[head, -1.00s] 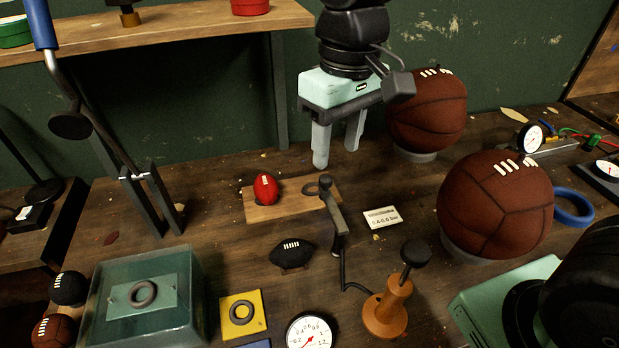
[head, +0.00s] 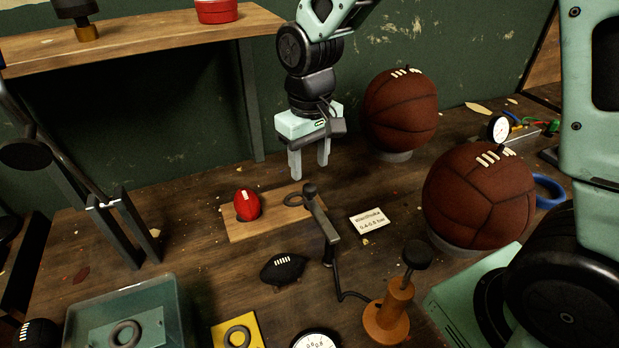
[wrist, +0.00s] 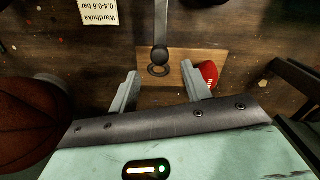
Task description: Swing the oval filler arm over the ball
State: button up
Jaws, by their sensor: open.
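The red ball has a white lace and sits at the board's left part. My gripper (head: 310,170) is open and empty, fingers pointing down just behind and above the knob.
A black ball (head: 283,269) lies in front of the board. An orange hand pump (head: 398,300) stands to the right, its hose leading to the filler arm's base. A white card (head: 368,221) and two large brown balls (head: 480,196) (head: 400,108) are further right.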

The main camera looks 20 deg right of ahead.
aim_at(310, 186)
jog(key=shift+f, duration=2.7)
grip_shut()
